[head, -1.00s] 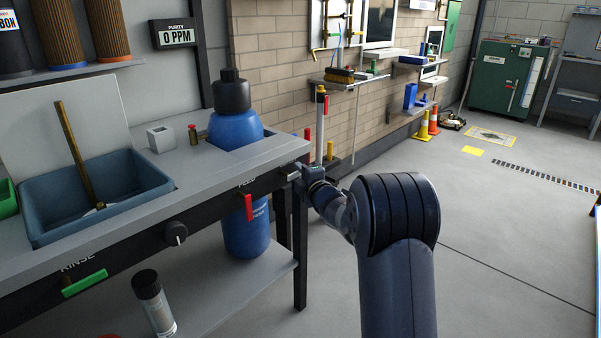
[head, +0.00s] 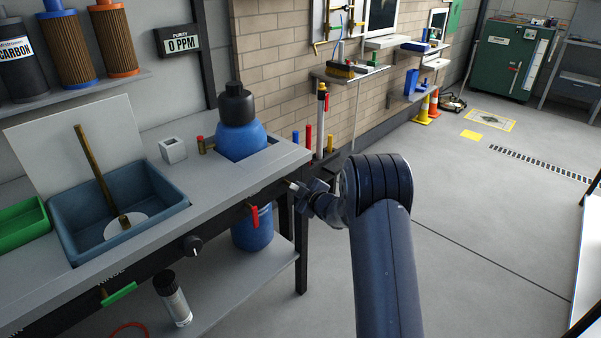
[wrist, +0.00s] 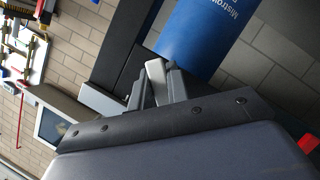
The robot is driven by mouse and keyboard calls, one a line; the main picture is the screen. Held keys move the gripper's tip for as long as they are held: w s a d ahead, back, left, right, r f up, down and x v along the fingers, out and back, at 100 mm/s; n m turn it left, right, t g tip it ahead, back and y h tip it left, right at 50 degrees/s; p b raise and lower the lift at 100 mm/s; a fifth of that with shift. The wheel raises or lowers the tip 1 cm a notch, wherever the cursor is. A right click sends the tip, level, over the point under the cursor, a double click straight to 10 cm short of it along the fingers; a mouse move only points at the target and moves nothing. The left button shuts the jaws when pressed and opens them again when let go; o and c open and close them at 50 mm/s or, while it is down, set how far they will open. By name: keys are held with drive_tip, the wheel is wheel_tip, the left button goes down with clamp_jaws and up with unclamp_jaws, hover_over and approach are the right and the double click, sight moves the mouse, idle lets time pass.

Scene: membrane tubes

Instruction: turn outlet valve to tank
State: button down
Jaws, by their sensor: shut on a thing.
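A small light grey handle (wrist: 155,72) sits between the jaws of my gripper (wrist: 153,88) in the wrist view. The gripper is shut on it. I cannot read any label on this handle or tell its valve position. In the head view my gripper (head: 297,187) is at the dark front panel near the right end of the bench. The blue tank (head: 240,138) with a black cap stands in the bench just left of it; its blue body (wrist: 205,30) shows close by in the wrist view.
A red lever (head: 254,215), a black knob (head: 192,245) and a green lever (head: 119,293) are along the bench front (head: 160,262). A blue basin (head: 150,205) stands on top. A bottle (head: 173,298) stands on the lower shelf.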

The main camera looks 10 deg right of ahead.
drive_tip(key=m+g+p, duration=0.1)
drive_tip(key=p, duration=0.2)
drive_tip(key=s+a+m+y+p, duration=0.1)
drive_tip(key=m+p, duration=0.1)
drive_tip(key=p, duration=0.2)
drive_tip(key=shift+f+g, duration=0.1)
drive_tip(key=shift+g, duration=0.3)
drive_tip(key=m+y+p, duration=0.1)
drive_tip(key=p, duration=0.1)
drive_tip(key=a+f+m+g+p, duration=0.1)
drive_tip(key=m+p, duration=0.1)
drive_tip(key=shift+s+a+y, duration=0.1)
drive_tip(key=shift+s+y, duration=0.25)
drive_tip(key=shift+y, duration=0.05)
drive_tip(key=shift+p, duration=0.3)
drive_tip(key=c, duration=1.6)
unclamp_jaws()
drive_tip(key=shift+c, duration=0.2)
drive_tip(key=shift+s, duration=0.1)
drive_tip(key=v, duration=1)
drive_tip(key=shift+d+r, duration=0.2)
drive_tip(key=shift+d, duration=0.05)
